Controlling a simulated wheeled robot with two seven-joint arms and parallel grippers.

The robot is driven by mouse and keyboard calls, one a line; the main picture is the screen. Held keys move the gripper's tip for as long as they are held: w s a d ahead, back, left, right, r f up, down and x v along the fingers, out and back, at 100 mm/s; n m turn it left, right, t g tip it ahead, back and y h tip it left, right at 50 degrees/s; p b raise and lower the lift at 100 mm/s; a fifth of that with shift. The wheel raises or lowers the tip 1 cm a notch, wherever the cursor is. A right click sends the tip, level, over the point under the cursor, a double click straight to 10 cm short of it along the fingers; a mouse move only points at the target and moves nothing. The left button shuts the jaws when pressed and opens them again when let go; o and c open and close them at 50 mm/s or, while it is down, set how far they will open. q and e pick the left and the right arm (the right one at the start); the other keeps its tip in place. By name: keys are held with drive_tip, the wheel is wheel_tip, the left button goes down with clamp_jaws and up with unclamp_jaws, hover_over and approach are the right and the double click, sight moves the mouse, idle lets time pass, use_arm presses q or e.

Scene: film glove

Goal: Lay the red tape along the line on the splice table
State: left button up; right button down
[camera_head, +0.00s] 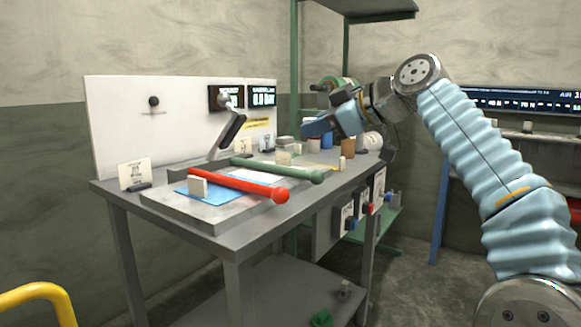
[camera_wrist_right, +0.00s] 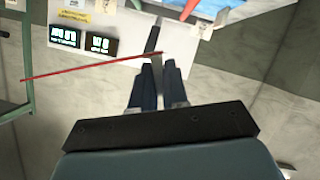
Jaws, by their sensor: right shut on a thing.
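My right gripper (camera_head: 318,127) is raised over the far right part of the grey table (camera_head: 258,225), with blue fingers pointing left. In the right wrist view its fingers (camera_wrist_right: 157,66) are shut. A thin straight red strip (camera_wrist_right: 90,66), which looks like the red tape, runs left from the fingertips. I cannot make out this strip in the head view. A grey plate (camera_head: 165,207) with a blue sheet (camera_head: 235,200) lies on the table. I cannot make out a line on it. My left gripper is not in view.
A red rod (camera_head: 245,184) and a green rod (camera_head: 275,168), each ball-ended, lie across the plate. A white back panel (camera_head: 120,115) with small displays (camera_head: 262,96) stands behind. Small blocks and cups crowd the table's far right. A yellow tube (camera_head: 35,290) curves at lower left.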

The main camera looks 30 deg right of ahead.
drive_tip(key=w+f, duration=0.2)
drive_tip(key=w, duration=0.2)
drive_tip(key=w+f, duration=0.5)
drive_tip(key=w, duration=0.2)
drive_tip(key=shift+w+a+f+b, duration=0.1)
drive_tip(key=shift+w+f+b, duration=0.2)
drive_tip(key=shift+f, duration=0.1)
drive_tip(key=f, duration=0.1)
drive_tip(key=w+f+b, duration=0.1)
drive_tip(key=w+f, duration=0.1)
drive_tip(key=f, duration=0.1)
drive_tip(key=shift+f, duration=0.1)
drive_tip(key=shift+s+f, duration=0.1)
drive_tip(key=shift+f, duration=0.1)
drive_tip(key=shift+f, duration=0.15)
drive_tip(key=c, duration=1.1)
unclamp_jaws()
